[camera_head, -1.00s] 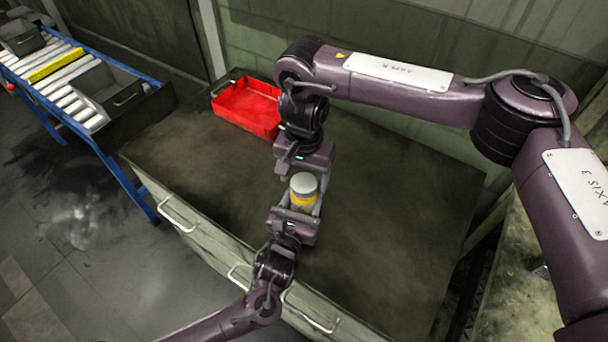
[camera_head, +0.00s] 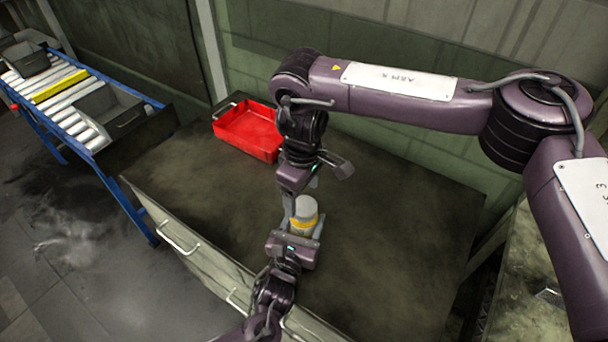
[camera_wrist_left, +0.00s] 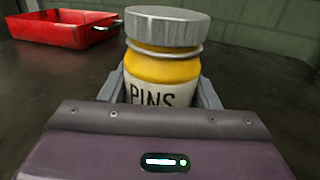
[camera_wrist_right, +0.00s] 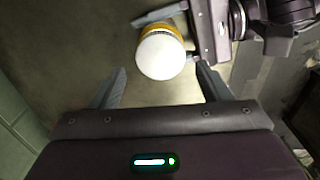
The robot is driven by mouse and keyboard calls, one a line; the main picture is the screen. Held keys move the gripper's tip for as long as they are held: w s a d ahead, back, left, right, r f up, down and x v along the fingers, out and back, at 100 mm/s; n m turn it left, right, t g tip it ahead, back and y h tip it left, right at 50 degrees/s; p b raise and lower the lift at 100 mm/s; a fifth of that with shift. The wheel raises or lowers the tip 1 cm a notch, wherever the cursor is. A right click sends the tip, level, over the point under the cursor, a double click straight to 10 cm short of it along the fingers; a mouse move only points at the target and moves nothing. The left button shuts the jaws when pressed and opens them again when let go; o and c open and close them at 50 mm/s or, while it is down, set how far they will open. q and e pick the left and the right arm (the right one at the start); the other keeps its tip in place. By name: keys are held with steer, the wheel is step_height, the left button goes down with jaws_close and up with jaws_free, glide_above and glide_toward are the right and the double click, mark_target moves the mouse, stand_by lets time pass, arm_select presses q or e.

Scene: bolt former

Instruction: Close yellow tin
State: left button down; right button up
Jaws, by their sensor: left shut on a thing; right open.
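The yellow tin (camera_head: 303,227), labelled "PINS" in the left wrist view (camera_wrist_left: 162,78), stands upright with a grey lid (camera_wrist_left: 166,26) on top. A grey metal ring shows just under the lid, above the yellow body. My left gripper (camera_head: 303,233) is shut on the tin's body, one finger on each side. My right gripper (camera_head: 303,192) is open and empty, close to the lid. In the right wrist view, the pale lid (camera_wrist_right: 160,56) lies just beyond and between the spread fingers. I cannot tell how tightly the lid sits.
A red tray (camera_head: 250,132) stands at the back left of the dark worktop (camera_head: 395,225). It also shows in the left wrist view (camera_wrist_left: 62,28). The worktop right of the tin is clear. A roller conveyor (camera_head: 70,100) with grey bins is at far left.

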mark_target(304, 220)
steer(key=n, duration=0.3)
steer(key=r+n, duration=0.1)
steer(key=n, duration=0.3)
steer(key=shift+r, duration=0.15)
steer(key=n, duration=0.4)
steer(key=shift+r, duration=0.35)
steer(key=n, duration=0.4)
steer(key=shift+r+n, duration=0.4)
steer(key=n, duration=0.3)
steer(key=r+n, duration=0.1)
steer(key=n, duration=0.2)
steer(key=shift+s+n, duration=0.1)
steer(key=shift+n, duration=0.3)
steer(key=n, duration=0.4)
steer(key=shift+d+r, duration=0.1)
steer(key=shift+r, duration=0.25)
steer(key=n, duration=0.4)
steer(key=shift+s+d+r+n, duration=0.1)
steer(key=shift+r+n, duration=0.2)
steer(key=shift+f, duration=4)
steer(key=shift+c, duration=0.2)
